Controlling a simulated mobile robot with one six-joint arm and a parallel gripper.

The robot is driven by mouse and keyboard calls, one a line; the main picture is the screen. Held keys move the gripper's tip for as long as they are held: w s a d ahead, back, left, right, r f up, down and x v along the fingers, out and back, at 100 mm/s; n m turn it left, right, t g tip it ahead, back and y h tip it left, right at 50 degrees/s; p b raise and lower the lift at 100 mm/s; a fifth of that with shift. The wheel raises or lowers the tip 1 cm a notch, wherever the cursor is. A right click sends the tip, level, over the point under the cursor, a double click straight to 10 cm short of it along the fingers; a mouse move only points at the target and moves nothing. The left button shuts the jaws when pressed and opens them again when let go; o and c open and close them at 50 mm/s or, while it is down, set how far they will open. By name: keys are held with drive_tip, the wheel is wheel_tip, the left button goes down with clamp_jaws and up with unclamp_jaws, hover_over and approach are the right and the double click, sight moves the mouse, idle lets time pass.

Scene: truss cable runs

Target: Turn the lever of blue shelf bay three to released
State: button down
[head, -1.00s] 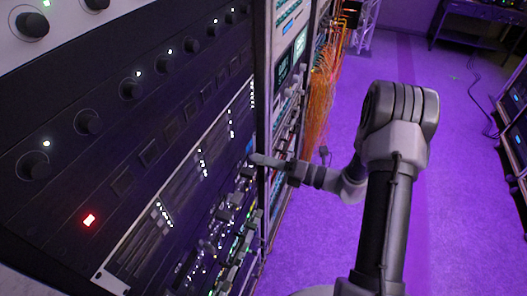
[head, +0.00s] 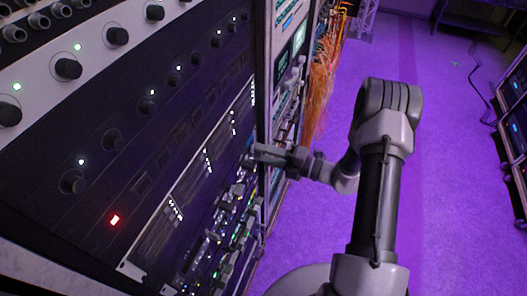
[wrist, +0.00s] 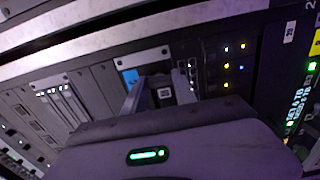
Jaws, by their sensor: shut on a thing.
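My gripper (head: 258,154) reaches left to the face of the equipment rack. In the wrist view its two fingers (wrist: 160,92) are closed around a small dark part with a pale label, which appears to be the lever (wrist: 164,94). A blue tag (wrist: 130,76) sits on the panel just left of the fingers. The gripper body hides the lower part of this bay, and I cannot read the lever's position.
The rack front (head: 190,140) carries knobs, lit buttons and a red light (head: 115,219). Orange cables (head: 318,95) hang farther along. Purple floor (head: 450,180) is open to the right, with another rack (head: 514,125) at the right edge.

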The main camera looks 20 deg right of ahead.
idle(0.4)
drive_tip(key=c, duration=1)
unclamp_jaws()
drive_tip(key=v, duration=1.7)
drive_tip(key=shift+s+d, duration=0.15)
drive_tip(key=shift+r, duration=0.1)
